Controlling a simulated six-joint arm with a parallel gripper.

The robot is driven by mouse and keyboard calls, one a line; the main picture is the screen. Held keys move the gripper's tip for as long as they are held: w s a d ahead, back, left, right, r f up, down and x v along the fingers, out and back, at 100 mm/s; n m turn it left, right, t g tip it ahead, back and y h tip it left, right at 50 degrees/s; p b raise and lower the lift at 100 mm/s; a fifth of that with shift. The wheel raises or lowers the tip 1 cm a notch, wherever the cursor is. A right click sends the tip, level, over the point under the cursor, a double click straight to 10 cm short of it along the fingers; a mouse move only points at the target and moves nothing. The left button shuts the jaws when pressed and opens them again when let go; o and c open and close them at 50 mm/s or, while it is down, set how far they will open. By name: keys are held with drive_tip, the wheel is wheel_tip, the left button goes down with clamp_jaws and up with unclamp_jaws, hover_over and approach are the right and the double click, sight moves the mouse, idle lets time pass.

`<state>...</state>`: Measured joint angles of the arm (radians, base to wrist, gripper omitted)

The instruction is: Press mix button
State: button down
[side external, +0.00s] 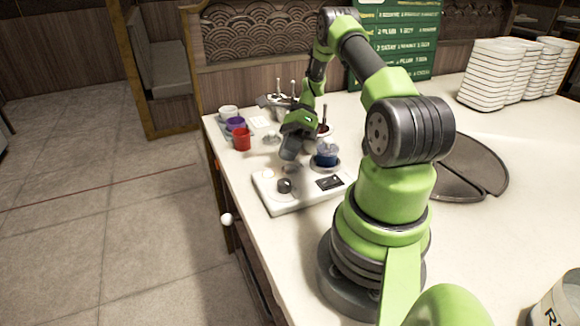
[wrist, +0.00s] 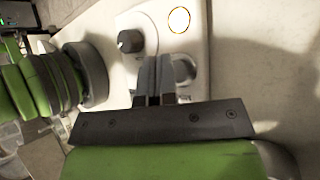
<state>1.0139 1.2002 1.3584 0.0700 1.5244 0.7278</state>
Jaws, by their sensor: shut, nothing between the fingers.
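The white control box (side external: 310,195) lies on the table near its left edge. It carries a dark knob (side external: 284,186) and a small dark display panel. In the wrist view the knob (wrist: 131,41) stands left of a pale round button with a thin orange-yellow rim (wrist: 179,19). My gripper (side external: 288,155) points down over the back part of the box. In the wrist view its fingers (wrist: 160,62) are together and empty, over the box face beside a second round shape (wrist: 184,69), partly hidden. I cannot tell whether the fingertips touch the box.
A red cup (side external: 242,139), a purple cup (side external: 236,123) and a white cup (side external: 228,112) stand at the table's left edge. Stacked white plates (side external: 490,75) and a dark round tray (side external: 480,165) are farther right.

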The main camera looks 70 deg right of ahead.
sight(288, 166)
drive_tip(key=shift+r, duration=0.1)
drive_tip(key=shift+r, duration=2.5)
drive_tip(key=shift+r, duration=0.1)
drive_tip(key=w+a+r+n+h, duration=0.2)
drive_tip(key=a+r+n+h, duration=0.4)
drive_tip(key=a+r+n, duration=0.85)
drive_tip(key=s+a+r+n+t+h, duration=0.1)
drive_tip(key=s+a+r+n+t, duration=0.4)
drive_tip(key=s+a+n, duration=0.3)
drive_tip(key=shift+s+a+r+n+t, duration=0.4)
drive_tip(key=shift+s+r+n, duration=0.2)
drive_tip(key=shift+s+n, duration=0.45)
